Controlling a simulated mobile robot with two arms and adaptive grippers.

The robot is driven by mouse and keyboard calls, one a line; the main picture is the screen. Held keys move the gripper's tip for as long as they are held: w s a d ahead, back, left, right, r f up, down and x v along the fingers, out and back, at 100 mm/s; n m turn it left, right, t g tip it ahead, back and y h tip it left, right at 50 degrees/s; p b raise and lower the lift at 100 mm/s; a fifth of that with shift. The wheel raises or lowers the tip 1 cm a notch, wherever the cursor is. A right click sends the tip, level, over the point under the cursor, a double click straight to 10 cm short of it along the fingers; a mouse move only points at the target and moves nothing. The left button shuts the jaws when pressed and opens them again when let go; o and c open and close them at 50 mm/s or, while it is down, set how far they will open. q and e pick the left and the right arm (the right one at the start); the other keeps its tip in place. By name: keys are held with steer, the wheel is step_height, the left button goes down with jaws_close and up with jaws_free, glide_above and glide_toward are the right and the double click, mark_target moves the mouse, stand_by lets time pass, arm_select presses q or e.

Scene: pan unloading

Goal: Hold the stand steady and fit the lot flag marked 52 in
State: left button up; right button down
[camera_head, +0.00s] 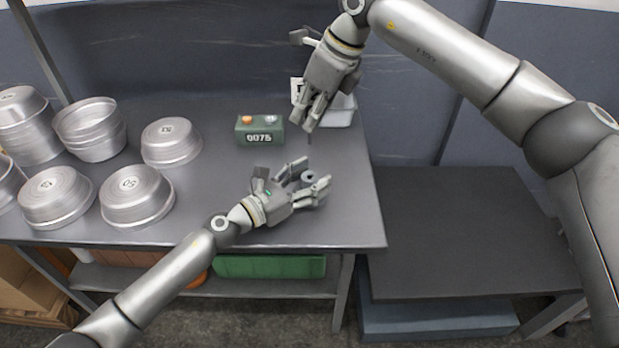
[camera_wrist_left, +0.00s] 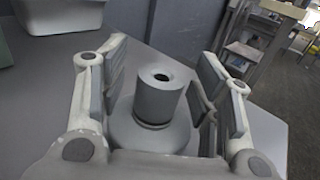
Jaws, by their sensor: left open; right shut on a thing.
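The stand (camera_head: 308,177) is a small grey piece on the table near its right edge. In the left wrist view the stand (camera_wrist_left: 158,100) shows a wide round base and an upright collar with a dark hole on top. My left gripper (camera_head: 314,175) is open, its fingers on either side of the collar with gaps visible. My right gripper (camera_head: 313,118) is shut on the lot flag, above and behind the stand. A thin dark stem (camera_head: 309,138) points down below its fingertips, apart from the stand. A white panel (camera_head: 296,90) shows beside the gripper; its number is unreadable.
A green counter box (camera_head: 259,131) reading 0075 stands behind the left gripper. A white bin (camera_head: 341,112) is at the back right, partly behind the right gripper. Several metal pans (camera_head: 137,195) fill the table's left side. A lower dark table (camera_head: 460,235) at right is empty.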

mark_target(310, 144)
arm_select(q)
steer(key=c, duration=1.2)
arm_select(e)
step_height(310, 144, down, 2)
steer(key=shift+f+m+t, duration=0.1)
steer(key=shift+m+t, duration=0.2)
steer(key=shift+m, duration=0.6)
steer(key=shift+f+m+t+h, duration=0.4)
steer(key=shift+f+m+h, duration=0.1)
steer(key=shift+f+m, duration=0.5)
steer(key=shift+f, duration=2)
